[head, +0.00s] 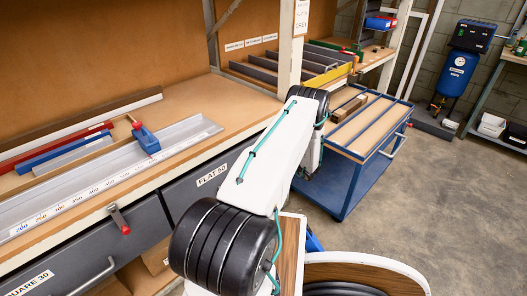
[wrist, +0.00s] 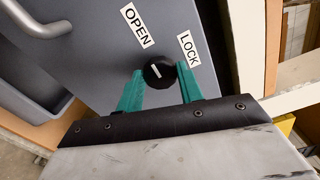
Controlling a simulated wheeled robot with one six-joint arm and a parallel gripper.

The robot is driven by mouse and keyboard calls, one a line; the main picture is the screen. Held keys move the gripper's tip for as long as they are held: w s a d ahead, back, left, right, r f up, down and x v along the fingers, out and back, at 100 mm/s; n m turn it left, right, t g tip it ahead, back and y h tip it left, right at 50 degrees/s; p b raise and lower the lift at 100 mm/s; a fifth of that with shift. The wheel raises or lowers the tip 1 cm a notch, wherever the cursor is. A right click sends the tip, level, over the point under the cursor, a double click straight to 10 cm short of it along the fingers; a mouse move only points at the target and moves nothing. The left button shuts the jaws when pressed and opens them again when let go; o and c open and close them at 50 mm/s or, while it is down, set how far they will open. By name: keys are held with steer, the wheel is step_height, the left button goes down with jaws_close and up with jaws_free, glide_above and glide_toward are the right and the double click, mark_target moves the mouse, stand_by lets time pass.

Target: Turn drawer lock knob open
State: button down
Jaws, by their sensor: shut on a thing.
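The black round lock knob (wrist: 160,74) is on a grey drawer front (wrist: 90,50) in the wrist view. It has a short white mark that seems to lean up and left. An OPEN label (wrist: 138,25) is above left of the knob and a LOCK label (wrist: 188,48) above right. My gripper (wrist: 159,82) has its green fingers on either side of the knob, shut on it. In the head view my arm hides the knob and my gripper.
A grey drawer handle (wrist: 42,20) is at upper left in the wrist view. A blue cart (head: 350,150) stands beyond my arm.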

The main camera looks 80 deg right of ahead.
stand_by(0.4)
steer(key=c, duration=0.9)
jaws_free()
steer(key=v, duration=0.7)
steer(key=shift+s+a, duration=0.25)
steer(key=shift+s, duration=0.05)
